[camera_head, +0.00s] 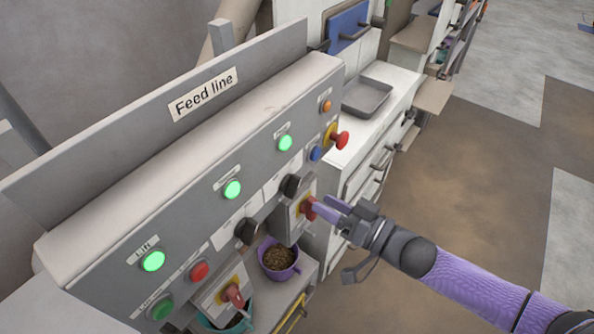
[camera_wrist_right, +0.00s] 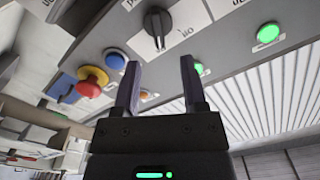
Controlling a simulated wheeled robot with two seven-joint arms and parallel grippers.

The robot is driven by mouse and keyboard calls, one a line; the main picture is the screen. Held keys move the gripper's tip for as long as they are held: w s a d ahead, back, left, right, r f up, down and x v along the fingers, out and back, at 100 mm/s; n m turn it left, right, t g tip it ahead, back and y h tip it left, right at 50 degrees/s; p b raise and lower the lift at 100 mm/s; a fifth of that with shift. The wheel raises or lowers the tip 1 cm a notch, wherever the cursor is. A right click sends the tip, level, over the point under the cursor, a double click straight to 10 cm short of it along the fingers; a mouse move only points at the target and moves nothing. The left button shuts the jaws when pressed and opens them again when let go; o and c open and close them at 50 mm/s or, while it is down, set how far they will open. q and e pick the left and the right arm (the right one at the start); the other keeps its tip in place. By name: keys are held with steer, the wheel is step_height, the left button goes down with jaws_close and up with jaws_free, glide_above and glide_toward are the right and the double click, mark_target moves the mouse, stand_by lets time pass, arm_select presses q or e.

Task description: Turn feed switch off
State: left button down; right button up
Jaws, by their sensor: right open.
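A grey slanted control panel (camera_head: 190,145) carries the sign "Feed line" (camera_head: 203,95). A black rotary switch (camera_head: 291,186) is on its right part. It also shows in the right wrist view (camera_wrist_right: 157,28), with an on/off-style label beside it. A second black rotary switch (camera_head: 246,231) is further left. Which of them is the feed switch I cannot read. My right gripper (camera_head: 320,208) is open and empty, in front of the panel, close to a red handle on yellow (camera_head: 306,207). In the wrist view its fingertips (camera_wrist_right: 160,63) are apart, with the switch just beyond them. My left gripper is out of view.
Green lamps (camera_head: 232,189), a blue button (camera_head: 315,153) and a red knob on yellow (camera_head: 340,138) are on the panel. A purple cup of pellets (camera_head: 278,275) stands below. A counter with a grey tray (camera_head: 367,95) is behind. The floor at right is clear.

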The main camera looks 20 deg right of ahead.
mark_target(298, 188)
steer(key=x, duration=0.6)
steer(key=shift+w+a, duration=0.15)
steer(key=shift+w, duration=0.1)
steer(key=shift+w, duration=0.1)
jaws_close()
